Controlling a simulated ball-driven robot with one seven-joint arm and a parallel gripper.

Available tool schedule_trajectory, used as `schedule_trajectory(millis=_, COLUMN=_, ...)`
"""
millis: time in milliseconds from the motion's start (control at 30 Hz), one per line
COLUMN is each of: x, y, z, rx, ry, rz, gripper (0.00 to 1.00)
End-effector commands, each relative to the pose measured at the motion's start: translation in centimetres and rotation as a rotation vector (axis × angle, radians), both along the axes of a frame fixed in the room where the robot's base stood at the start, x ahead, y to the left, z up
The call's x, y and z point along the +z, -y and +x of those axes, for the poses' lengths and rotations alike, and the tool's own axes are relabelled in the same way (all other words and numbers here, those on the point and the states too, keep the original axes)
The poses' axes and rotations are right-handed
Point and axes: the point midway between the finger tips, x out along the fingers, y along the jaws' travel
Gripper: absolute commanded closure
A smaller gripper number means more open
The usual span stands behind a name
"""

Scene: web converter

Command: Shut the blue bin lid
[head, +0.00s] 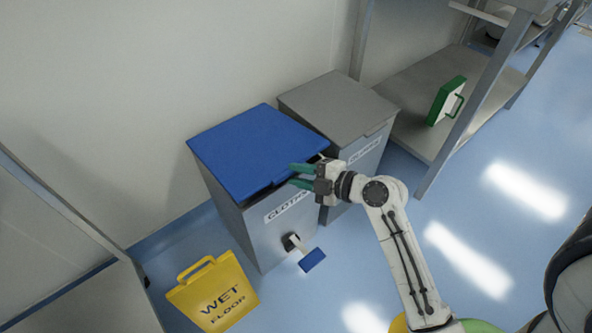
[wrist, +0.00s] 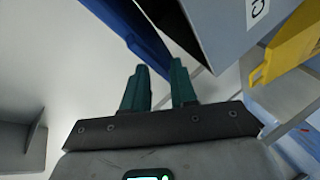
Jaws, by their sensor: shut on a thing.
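The blue bin lid (head: 255,148) tops a grey bin (head: 270,232) with a label that seems to read "CLOTHS". The lid is slightly raised, with a dark gap under its right front edge. My gripper (head: 298,175) is at the lid's front right corner, one green finger above the edge and one below. In the wrist view the lid's blue edge (wrist: 140,35) runs down to my gripper's fingertips (wrist: 160,72), which are shut on it with a narrow gap between them. The fingers partly hide the lid's corner.
A grey-lidded bin (head: 338,105) stands right beside it. A blue pedal (head: 312,259) juts from the front base. A yellow wet-floor sign (head: 214,293) stands at front left. A metal shelf (head: 415,95) holds a green-and-white box (head: 446,101). Floor to the right is clear.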

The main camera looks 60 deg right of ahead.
Motion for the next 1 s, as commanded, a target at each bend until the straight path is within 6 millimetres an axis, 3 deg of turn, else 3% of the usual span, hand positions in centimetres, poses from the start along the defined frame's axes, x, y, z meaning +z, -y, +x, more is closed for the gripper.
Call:
schedule_trajectory(millis=33, x=-1.8, y=-0.1, z=0.1, rx=-0.001, ry=0.002, rz=0.009, gripper=1.00)
schedule_trajectory(millis=100, x=-2.8, y=-0.1, z=0.0, rx=-0.001, ry=0.004, rz=0.010, gripper=1.00)
schedule_trajectory(millis=400, x=-5.8, y=-0.2, z=-0.1, rx=-0.002, ry=0.010, rz=0.007, gripper=1.00)
schedule_trajectory(millis=600, x=-6.9, y=-0.2, z=-0.1, rx=-0.002, ry=0.006, rz=0.004, gripper=1.00)
schedule_trajectory(millis=1000, x=-7.3, y=-0.3, z=-0.1, rx=0.003, ry=0.003, rz=0.001, gripper=1.00)
